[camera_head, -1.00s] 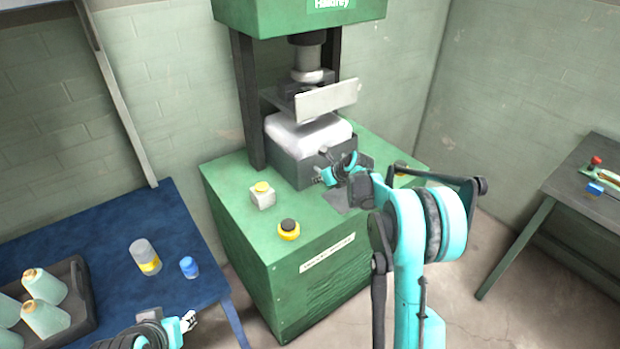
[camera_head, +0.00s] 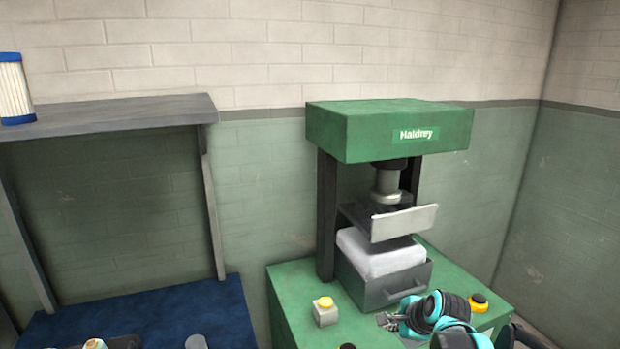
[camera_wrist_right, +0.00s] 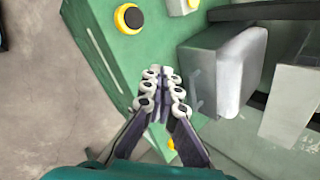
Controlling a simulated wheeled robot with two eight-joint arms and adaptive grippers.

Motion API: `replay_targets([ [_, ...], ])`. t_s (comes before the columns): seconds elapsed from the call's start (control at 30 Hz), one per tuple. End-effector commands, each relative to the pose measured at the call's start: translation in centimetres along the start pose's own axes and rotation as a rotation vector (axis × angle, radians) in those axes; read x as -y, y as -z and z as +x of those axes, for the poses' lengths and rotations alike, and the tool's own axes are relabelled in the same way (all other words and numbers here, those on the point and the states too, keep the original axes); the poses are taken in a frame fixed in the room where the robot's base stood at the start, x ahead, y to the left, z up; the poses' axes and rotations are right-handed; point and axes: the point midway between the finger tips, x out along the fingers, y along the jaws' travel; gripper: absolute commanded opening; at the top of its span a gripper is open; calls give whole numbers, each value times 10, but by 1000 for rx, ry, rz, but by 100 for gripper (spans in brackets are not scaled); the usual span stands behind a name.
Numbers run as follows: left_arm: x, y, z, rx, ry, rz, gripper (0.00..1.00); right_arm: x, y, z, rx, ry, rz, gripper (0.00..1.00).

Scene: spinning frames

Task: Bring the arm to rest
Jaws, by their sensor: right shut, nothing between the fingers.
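My right gripper (camera_head: 386,321) is in front of the green press, low in the head view, with its arm coming in from the lower right. In the right wrist view its fingers (camera_wrist_right: 162,82) are together with nothing between them. They appear above the green press base (camera_wrist_right: 95,25), close to the grey box's front. My left gripper is out of view.
The press (camera_head: 350,130) holds a white block (camera_head: 375,258) in a grey handled box (camera_head: 405,285) under its plate (camera_head: 405,222). A yellow-topped button box (camera_head: 325,312) stands left of my gripper. A blue table (camera_head: 150,310) and a shelf (camera_head: 110,112) are at left.

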Motion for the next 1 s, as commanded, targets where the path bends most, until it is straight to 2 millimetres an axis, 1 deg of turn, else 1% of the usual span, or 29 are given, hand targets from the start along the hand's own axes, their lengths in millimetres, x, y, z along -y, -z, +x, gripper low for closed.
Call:
replay_targets([
  [0.03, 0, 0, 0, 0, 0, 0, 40, -19, -8, -19, -13, -7, -149, 0],
  [0.07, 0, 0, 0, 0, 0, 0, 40, -29, -11, -28, -21, -12, -243, 0],
  [0.1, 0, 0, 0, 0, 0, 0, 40, -43, -14, -40, -32, -18, -369, 0],
  [0.17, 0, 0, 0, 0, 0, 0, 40, -66, -18, -57, -47, -30, -559, 0],
  [0.2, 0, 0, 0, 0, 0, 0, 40, -81, -19, -67, -57, -40, -686, 0],
  [0.33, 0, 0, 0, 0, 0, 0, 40, -131, -19, -93, -83, -75, -1088, 0],
  [0.4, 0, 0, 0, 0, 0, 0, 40, -155, -17, -102, -94, -96, -1285, 0],
  [0.5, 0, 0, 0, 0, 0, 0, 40, -183, -12, -111, -104, -123, -1513, 0],
  [0.6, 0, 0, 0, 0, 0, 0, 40, -201, -8, -114, -110, -144, -1667, 0],
  [0.7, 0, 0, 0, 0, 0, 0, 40, -210, -6, -116, -113, -155, -1749, 0],
  [0.8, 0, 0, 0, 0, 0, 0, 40, -212, -5, -116, -114, -159, -1775, 0],
  [1.0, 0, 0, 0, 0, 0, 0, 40, -212, -6, -116, -114, -159, -1774, 0],
])
